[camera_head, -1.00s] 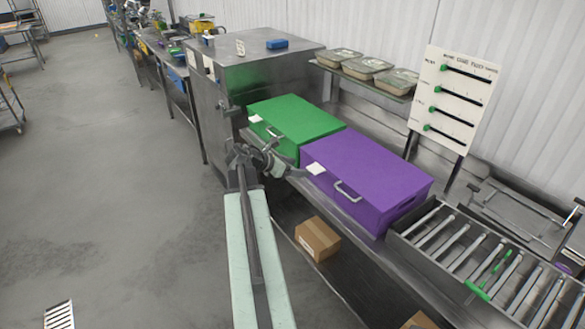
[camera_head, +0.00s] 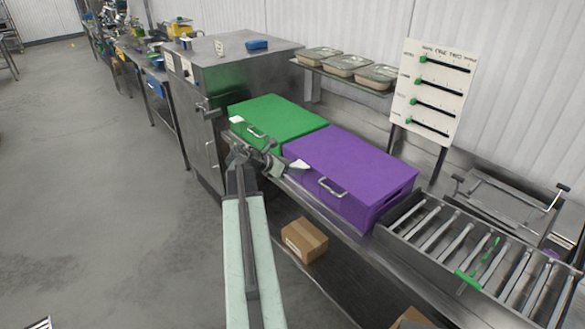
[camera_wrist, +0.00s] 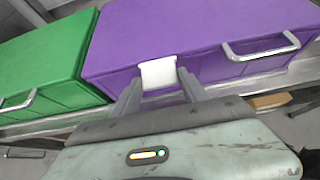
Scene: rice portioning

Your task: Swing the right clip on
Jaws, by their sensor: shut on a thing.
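A purple box (camera_head: 350,165) stands on the steel bench with a metal handle (camera_head: 331,187) on its front. A white tab (camera_wrist: 158,73) hangs over its upper front edge near the left corner. My gripper (camera_wrist: 159,82) is at this tab, with one finger on each side, shut on it. In the head view my gripper (camera_head: 279,163) is at the box's left front corner. I cannot tell whether the tab is the clip. A metal frame with a white-tipped lever (camera_head: 559,195) stands at the far right; its clips are too small to make out.
A green box (camera_head: 275,120) stands left of the purple one, with its own white tab (camera_head: 237,119). A roller tray (camera_head: 470,250) is at the right. A slider board (camera_head: 433,90) stands behind. A cardboard carton (camera_head: 304,240) sits below. The floor at left is clear.

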